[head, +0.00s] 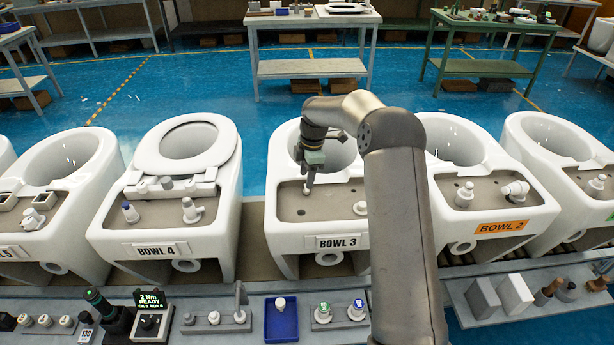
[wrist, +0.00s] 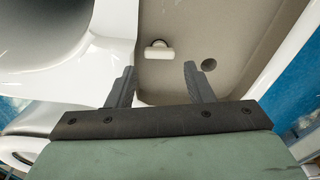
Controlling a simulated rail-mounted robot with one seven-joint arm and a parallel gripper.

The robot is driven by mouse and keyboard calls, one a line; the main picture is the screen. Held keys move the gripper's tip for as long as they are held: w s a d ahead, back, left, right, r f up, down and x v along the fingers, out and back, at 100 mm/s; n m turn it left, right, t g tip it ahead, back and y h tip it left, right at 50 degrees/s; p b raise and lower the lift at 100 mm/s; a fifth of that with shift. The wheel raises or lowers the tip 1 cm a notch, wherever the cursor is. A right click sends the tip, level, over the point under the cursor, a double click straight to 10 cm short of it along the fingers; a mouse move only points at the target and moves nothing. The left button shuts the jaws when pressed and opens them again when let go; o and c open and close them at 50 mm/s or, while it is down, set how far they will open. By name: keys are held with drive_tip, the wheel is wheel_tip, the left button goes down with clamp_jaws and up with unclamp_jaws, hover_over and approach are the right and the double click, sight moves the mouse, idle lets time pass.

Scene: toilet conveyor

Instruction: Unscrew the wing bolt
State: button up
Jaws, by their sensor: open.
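A small white wing bolt (wrist: 159,50) sits on the beige rear deck (wrist: 185,30) of the Bowl 3 toilet (head: 338,223), in the upper middle of the wrist view. My gripper (wrist: 160,68) is open and empty, with the bolt just beyond and between its two dark fingertips. In the head view my gripper (head: 308,187) points down over the left part of that deck. The bolt cannot be made out clearly there. How high the fingertips are above the deck is hard to tell.
A dark round hole (wrist: 208,65) lies right of the bolt. The bowl opening is at the left of the wrist view. Bowl 4 (head: 165,223) and Bowl 2 (head: 480,210) stand on either side. A blue tray (head: 281,330) and a torque display (head: 151,300) are on the front ledge.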

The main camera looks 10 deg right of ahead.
drive_tip(key=shift+m, duration=0.8)
drive_tip(key=shift+f, duration=0.1)
